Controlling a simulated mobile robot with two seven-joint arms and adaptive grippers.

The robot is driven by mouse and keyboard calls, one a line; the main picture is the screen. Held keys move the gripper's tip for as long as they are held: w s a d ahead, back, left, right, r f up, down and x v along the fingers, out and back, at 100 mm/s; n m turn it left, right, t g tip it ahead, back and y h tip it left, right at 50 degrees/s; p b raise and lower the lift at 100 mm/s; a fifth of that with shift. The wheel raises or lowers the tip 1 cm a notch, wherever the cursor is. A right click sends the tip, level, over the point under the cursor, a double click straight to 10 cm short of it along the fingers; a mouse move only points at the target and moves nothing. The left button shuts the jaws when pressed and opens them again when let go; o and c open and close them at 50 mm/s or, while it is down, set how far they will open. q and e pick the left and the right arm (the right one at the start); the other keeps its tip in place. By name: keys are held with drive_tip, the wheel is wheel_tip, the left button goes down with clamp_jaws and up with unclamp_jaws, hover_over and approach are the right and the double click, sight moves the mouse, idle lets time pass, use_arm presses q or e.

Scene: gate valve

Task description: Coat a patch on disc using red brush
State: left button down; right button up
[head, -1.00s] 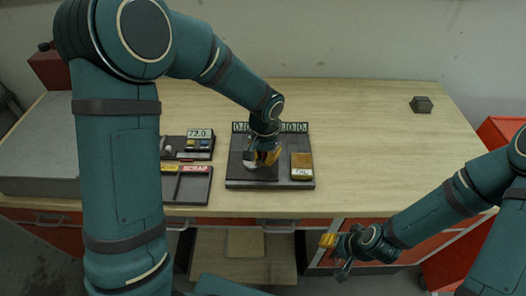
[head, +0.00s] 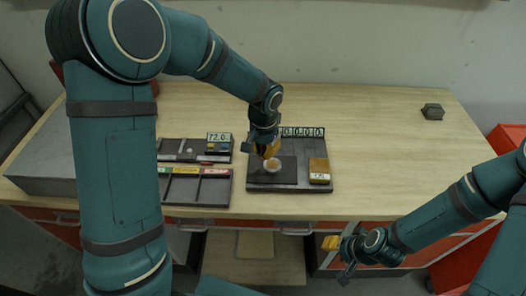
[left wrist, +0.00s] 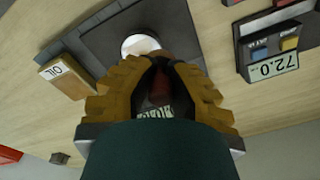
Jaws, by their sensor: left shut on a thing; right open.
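The disc (head: 273,165) is small, round and pale, and sits on the dark plate (head: 290,183) at the table's front. It also shows in the left wrist view (left wrist: 140,44), just beyond my fingertips. My left gripper (head: 267,150) is at the far side of the disc in the head view. In the left wrist view its yellow fingers (left wrist: 163,62) are shut on a dark red thing (left wrist: 164,84), apparently the red brush, mostly hidden between them. I cannot tell whether its tip touches the disc. My right gripper (head: 338,257) is open and empty in front of the table.
A brown OIL block (head: 319,170) stands on the plate's right side. A number display (head: 303,132) is behind it. Left are a control box (head: 219,144) reading about 72.0 and a compartment tray (head: 196,190) with coloured labels. A dark block (head: 432,111) lies far right; the table between is clear.

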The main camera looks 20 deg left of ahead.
use_arm(q)
drive_tip(key=shift+a+r+p, duration=0.25)
drive_tip(key=shift+r+p, duration=0.25)
drive_tip(key=shift+r, duration=0.45)
drive_tip(key=shift+d+r+p, duration=0.1)
drive_tip(key=shift+r+p, duration=0.6)
drive_tip(key=shift+r, duration=0.35)
